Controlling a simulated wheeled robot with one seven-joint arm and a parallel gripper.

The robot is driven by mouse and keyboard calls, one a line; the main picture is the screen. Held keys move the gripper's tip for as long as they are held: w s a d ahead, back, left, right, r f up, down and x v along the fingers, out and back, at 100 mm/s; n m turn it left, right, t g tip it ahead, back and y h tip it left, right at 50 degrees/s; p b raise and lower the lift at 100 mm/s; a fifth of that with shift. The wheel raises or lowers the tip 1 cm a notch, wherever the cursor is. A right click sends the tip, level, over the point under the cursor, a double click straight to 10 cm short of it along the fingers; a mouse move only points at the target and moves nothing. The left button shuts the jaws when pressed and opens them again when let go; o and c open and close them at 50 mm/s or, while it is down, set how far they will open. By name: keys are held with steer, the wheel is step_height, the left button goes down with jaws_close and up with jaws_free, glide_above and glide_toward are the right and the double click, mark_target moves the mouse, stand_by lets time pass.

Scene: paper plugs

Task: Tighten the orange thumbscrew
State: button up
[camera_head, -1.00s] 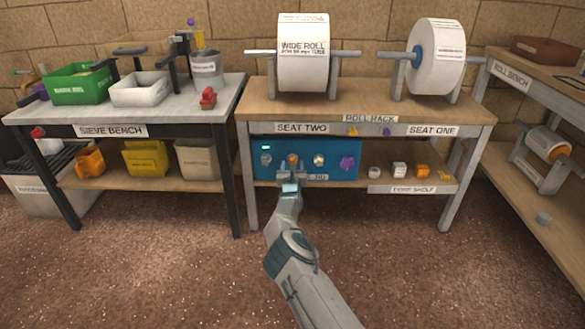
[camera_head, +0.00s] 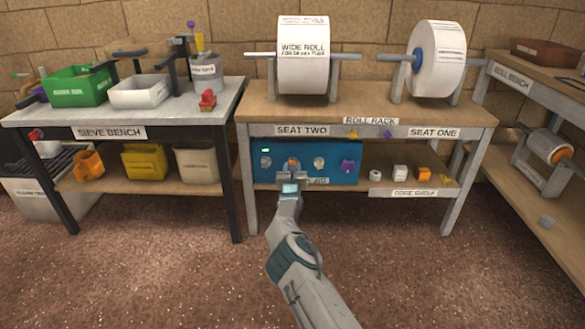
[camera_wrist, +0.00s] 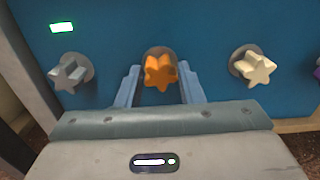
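The orange thumbscrew (camera_wrist: 159,71) is a star-shaped knob on the blue panel (camera_wrist: 205,35), between a grey star knob (camera_wrist: 68,73) on the left and a cream star knob (camera_wrist: 254,69) on the right. In the head view the orange thumbscrew (camera_head: 292,161) sits just above my gripper. My gripper (camera_wrist: 160,82) is open, with one finger on each side of the orange thumbscrew and a visible gap to both fingers. In the head view my gripper (camera_head: 292,171) reaches up to the panel and partly hides its lower edge.
A purple knob (camera_head: 347,166) is further right on the panel. The shelf (camera_head: 400,192) beside it holds small rolls and an orange block (camera_head: 424,173). The rack's table top (camera_head: 370,108) is above the panel. The floor in front is open.

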steer(key=m+p, duration=0.8)
steer(key=m, duration=0.4)
steer(key=shift+m, duration=0.3)
steer(key=o, duration=0.9)
steer(key=shift+o, duration=0.2)
steer(key=s+p, duration=0.1)
steer(key=p, duration=0.3)
steer(key=shift+s+r+p, duration=0.15)
steer(key=shift+s+p, duration=0.1)
steer(key=shift+p, duration=0.1)
steer(key=shift+s+p, duration=0.25)
steer(key=shift+p, duration=0.3)
